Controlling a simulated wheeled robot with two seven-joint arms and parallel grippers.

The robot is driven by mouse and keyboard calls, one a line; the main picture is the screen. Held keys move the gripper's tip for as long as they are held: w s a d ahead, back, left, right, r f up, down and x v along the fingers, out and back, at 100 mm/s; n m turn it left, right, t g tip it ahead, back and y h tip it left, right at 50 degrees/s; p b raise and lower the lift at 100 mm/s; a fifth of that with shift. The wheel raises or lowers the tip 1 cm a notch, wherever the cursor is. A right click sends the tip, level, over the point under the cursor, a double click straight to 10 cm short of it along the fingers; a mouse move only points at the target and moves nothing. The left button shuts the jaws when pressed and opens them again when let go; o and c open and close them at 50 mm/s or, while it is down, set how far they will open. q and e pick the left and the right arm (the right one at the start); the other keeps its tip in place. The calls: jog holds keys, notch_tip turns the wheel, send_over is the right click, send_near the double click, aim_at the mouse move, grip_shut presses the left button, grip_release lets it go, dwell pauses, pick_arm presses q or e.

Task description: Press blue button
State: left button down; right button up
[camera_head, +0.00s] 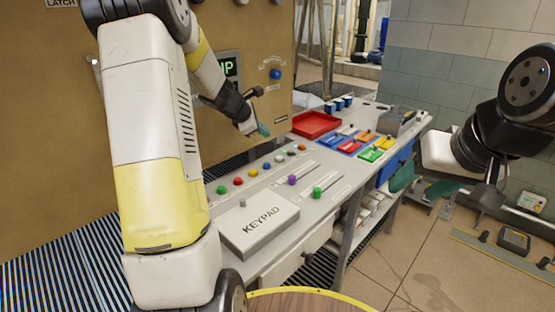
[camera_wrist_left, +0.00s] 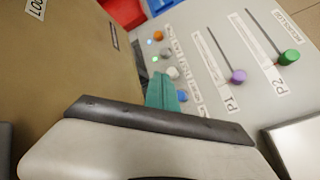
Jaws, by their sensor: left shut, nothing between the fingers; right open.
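The blue button (camera_head: 266,166) sits in a row of coloured buttons on the grey sloped panel, between the yellow button (camera_head: 253,174) and the white button (camera_head: 279,158). In the left wrist view the blue button (camera_wrist_left: 182,96) shows just right of my teal fingertips. My left gripper (camera_head: 262,129) is shut and empty, above the panel behind the row; its fingers (camera_wrist_left: 162,92) also show in the left wrist view. I cannot tell its exact height over the panel. My right gripper (camera_head: 425,192) is open and empty, off the panel's right side above the floor.
A purple slider knob (camera_head: 292,180) and a green one (camera_head: 317,193) are on the panel, with a white keypad box (camera_head: 258,222) nearer. A red tray (camera_head: 316,124) and coloured bins (camera_head: 372,152) lie farther back. A round blue knob (camera_head: 275,74) is on the brown wall.

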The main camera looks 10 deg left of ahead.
aim_at(265, 165)
pick_arm(q)
jog(key=shift+f, duration=4.4)
jog(key=shift+f, duration=0.15)
jog(key=shift+f, duration=0.25)
jog(key=shift+f, duration=0.5)
jog(key=shift+r, duration=0.9)
jog(key=shift+r, duration=2.5)
